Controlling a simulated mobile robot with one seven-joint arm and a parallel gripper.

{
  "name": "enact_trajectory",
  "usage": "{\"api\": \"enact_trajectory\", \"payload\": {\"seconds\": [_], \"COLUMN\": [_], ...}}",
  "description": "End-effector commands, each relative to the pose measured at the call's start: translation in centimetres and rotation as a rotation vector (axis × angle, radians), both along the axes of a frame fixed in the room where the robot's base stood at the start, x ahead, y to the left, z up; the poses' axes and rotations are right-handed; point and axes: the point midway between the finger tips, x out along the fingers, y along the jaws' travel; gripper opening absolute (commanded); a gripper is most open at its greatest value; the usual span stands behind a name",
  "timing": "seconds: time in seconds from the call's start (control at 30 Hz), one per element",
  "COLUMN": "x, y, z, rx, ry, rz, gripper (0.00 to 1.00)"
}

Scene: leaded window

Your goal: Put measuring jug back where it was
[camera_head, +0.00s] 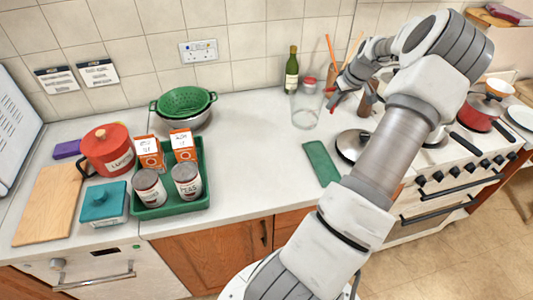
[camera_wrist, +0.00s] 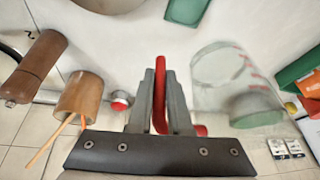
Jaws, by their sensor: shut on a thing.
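The measuring jug (camera_head: 305,110) is clear with red markings. It appears upright over the worktop left of my gripper (camera_head: 345,88) in the head view. In the wrist view the jug (camera_wrist: 220,72) is at the right, and a red handle (camera_wrist: 160,75) runs between the two grey fingers of my gripper (camera_wrist: 160,100). My gripper is shut on that handle. I cannot tell whether the jug's base touches the worktop. My arm hides part of the area right of the jug.
A green bottle (camera_head: 291,70) and a red-topped jar (camera_head: 309,80) stand behind the jug. A wooden utensil pot (camera_wrist: 80,97) and brown mill (camera_wrist: 38,62) are close by. Worktop (camera_head: 250,140) left of the jug is clear up to the green tray (camera_head: 172,210).

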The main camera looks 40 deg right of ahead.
Motion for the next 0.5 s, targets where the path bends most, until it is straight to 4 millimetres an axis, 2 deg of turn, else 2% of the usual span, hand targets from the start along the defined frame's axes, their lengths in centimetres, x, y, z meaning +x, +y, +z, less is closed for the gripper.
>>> {"api": "enact_trajectory", "payload": {"seconds": [0.13,0.23,0.5], "x": [0.0,0.3,1.6], "y": [0.2,1.2,6.5], "z": [-0.1,-0.6,-3.7], "rx": [0.000,0.001,0.003], "ry": [0.000,0.002,0.002], "rz": [0.000,0.001,0.004], "gripper": [0.00,0.00,0.00]}}
